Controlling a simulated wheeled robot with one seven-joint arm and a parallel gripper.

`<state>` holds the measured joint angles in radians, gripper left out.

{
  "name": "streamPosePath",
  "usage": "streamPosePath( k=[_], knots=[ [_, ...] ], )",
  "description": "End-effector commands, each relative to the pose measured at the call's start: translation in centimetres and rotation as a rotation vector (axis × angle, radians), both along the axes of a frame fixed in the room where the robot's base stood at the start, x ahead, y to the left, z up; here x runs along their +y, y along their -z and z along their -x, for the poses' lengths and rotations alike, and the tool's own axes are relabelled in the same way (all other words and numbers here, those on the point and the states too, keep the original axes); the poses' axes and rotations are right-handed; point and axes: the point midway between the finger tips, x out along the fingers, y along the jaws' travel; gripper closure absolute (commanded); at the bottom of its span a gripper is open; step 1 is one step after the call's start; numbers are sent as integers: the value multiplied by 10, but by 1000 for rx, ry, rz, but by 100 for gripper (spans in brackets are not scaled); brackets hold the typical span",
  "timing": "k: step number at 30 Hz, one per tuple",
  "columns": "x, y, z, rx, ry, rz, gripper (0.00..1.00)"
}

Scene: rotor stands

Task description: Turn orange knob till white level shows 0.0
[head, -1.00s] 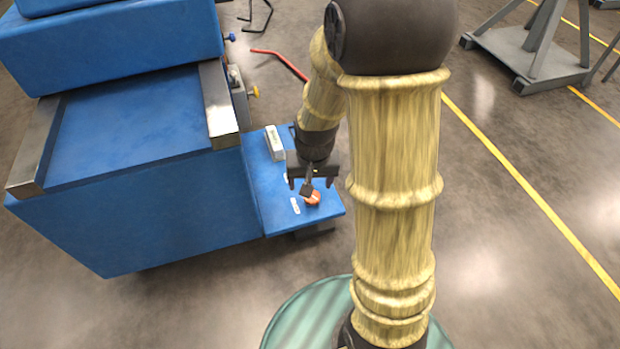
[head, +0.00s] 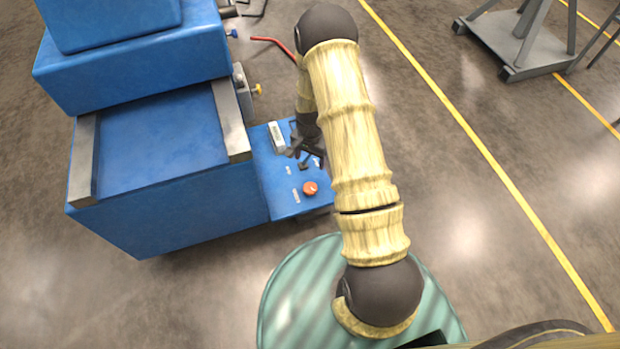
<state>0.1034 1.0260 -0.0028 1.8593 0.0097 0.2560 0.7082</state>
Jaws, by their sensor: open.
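The orange knob (head: 310,188) sits on the blue side panel of the machine, near its front edge. A white level (head: 276,136), a small pale block, lies further back on the same panel; its reading is too small to make out. My gripper (head: 303,160) is dark and open, above the panel between the knob and the white level. It is apart from the knob, which is in plain view. My forearm hides part of the panel's right side.
Small white labels (head: 296,196) mark the panel (head: 283,207). The large blue machine (head: 170,205) with metal rails stands to the left. A yellow knob (head: 258,89) and a red bar (head: 272,41) are behind. Open floor lies to the right, with a grey stand (head: 520,50) at the back.

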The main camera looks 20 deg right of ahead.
Motion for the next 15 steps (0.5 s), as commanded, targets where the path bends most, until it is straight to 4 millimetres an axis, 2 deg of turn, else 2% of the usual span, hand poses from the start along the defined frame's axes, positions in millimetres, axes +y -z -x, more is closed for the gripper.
streamPosePath(
  k=[10, 15],
  knots=[
    [0, 3, 0, 0, 2, 0, 32],
    [0, 16, 0, 1, 1, 0, 32]
  ],
)
